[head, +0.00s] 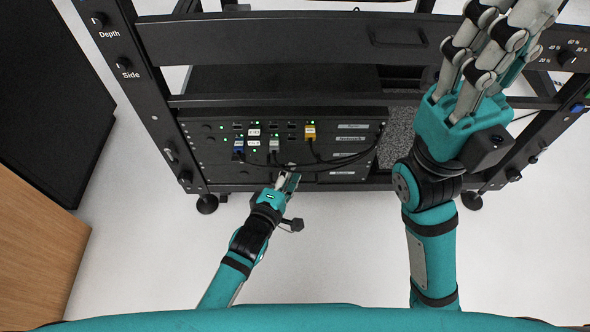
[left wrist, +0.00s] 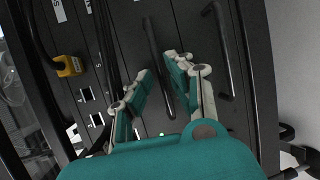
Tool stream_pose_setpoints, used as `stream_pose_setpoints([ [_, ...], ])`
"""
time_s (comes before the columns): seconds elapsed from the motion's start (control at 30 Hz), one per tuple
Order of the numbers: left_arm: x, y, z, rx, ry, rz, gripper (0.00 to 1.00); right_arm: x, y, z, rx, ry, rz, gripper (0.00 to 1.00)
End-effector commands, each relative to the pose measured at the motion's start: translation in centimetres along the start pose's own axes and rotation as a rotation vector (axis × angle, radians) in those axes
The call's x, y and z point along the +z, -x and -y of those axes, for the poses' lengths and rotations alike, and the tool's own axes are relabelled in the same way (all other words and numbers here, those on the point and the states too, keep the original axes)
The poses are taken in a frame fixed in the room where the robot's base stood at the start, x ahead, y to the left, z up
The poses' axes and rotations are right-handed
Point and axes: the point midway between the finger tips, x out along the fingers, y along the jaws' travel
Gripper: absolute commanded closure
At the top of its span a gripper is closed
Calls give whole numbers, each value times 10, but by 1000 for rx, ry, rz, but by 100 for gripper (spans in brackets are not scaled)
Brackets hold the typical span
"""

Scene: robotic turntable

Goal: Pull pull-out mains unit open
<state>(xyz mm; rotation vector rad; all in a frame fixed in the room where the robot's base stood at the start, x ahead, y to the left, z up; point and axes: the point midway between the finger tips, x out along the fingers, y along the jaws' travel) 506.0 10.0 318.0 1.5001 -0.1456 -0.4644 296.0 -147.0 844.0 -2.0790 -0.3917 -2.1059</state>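The black rack's lower bay holds a stack of dark panels (head: 225,158) with ports and cables. I cannot tell for certain which panel is the pull-out mains unit. My left gripper (head: 287,181) is at the lower front of this stack. In the left wrist view, my left gripper (left wrist: 158,69) is open, its two fingers on either side of a black bar handle (left wrist: 152,42). Whether they touch the handle is unclear. A second bar handle (left wrist: 217,50) lies to the right. My right gripper (head: 492,62) is raised before the rack's right side, away from the panels.
A yellow plug (head: 310,132), also in the left wrist view (left wrist: 68,66), and several cables hang across the panel front. The rack posts (head: 130,75) carry knobs and stand on casters (head: 207,204). A wooden cabinet (head: 35,250) stands at left. The pale floor (head: 340,250) in front is clear.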

Motion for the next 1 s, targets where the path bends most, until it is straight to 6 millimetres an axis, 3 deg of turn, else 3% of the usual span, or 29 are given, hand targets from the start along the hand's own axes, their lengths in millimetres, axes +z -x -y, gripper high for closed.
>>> stream_pose_setpoints([
  [0.1, 0, -21, 2, 2, 0, 1, 81, -3, -2, 2, -11, 4, -32, 100],
  [0.3, 0, -36, 1, -1, 1, 0, 81, -5, -8, 2, -20, 7, -54, 100],
  [0.6, 0, -38, 0, -1, 0, 0, 81, -5, -10, 3, -22, 8, -56, 100],
  [0.77, 0, -38, 0, -1, 0, 0, 100, -5, -10, 3, -22, 7, -56, 100],
  [1.0, 0, -38, 0, 0, 1, 0, 100, -5, -10, 3, -22, 7, -57, 100],
])
